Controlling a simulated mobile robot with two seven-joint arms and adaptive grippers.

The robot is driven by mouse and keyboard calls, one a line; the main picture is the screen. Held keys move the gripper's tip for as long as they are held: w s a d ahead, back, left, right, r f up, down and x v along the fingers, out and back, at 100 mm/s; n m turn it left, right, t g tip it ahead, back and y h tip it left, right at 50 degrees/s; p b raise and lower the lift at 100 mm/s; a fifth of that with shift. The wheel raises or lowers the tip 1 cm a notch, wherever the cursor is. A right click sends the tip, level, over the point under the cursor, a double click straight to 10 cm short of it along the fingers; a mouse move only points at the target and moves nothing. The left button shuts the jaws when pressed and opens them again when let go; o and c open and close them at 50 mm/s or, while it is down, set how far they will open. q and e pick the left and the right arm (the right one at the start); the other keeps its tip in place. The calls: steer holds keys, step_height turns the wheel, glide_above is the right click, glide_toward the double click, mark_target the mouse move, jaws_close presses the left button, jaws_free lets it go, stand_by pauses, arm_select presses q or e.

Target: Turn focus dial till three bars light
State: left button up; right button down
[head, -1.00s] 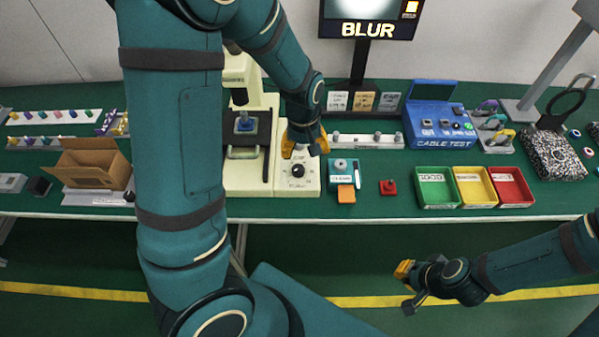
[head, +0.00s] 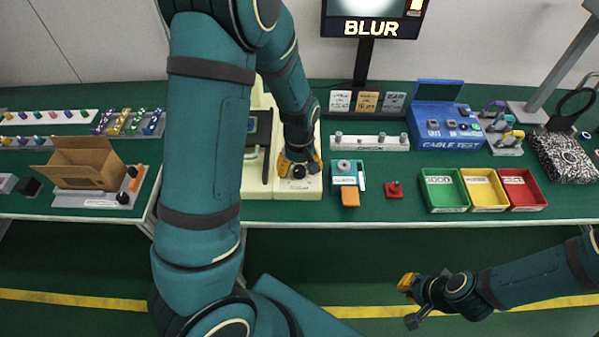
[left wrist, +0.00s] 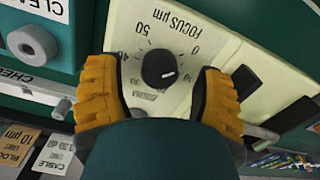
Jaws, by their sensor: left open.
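The black focus dial (left wrist: 159,69) sits on the cream panel marked FOCUS µm in the left wrist view, with a white pointer line on it. In the head view the dial (head: 298,171) shows at the front of the cream base. My left gripper (head: 299,167) is over it. In the left wrist view the yellow fingers of my left gripper (left wrist: 158,95) are open, one on each side of the dial and apart from it. The monitor (head: 372,16) reads BLUR, with one lit bar visible at its cropped top. My right gripper (head: 409,300) is in front of the bench, its jaw opening unclear.
A teal box (head: 346,173) with an orange pad stands just right of the dial panel. Further right are a red button block (head: 394,190) and green, yellow and red trays. A cardboard box (head: 84,163) stands at left.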

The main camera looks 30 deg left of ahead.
arm_select(q)
steer(key=shift+f, duration=0.65)
jaws_close()
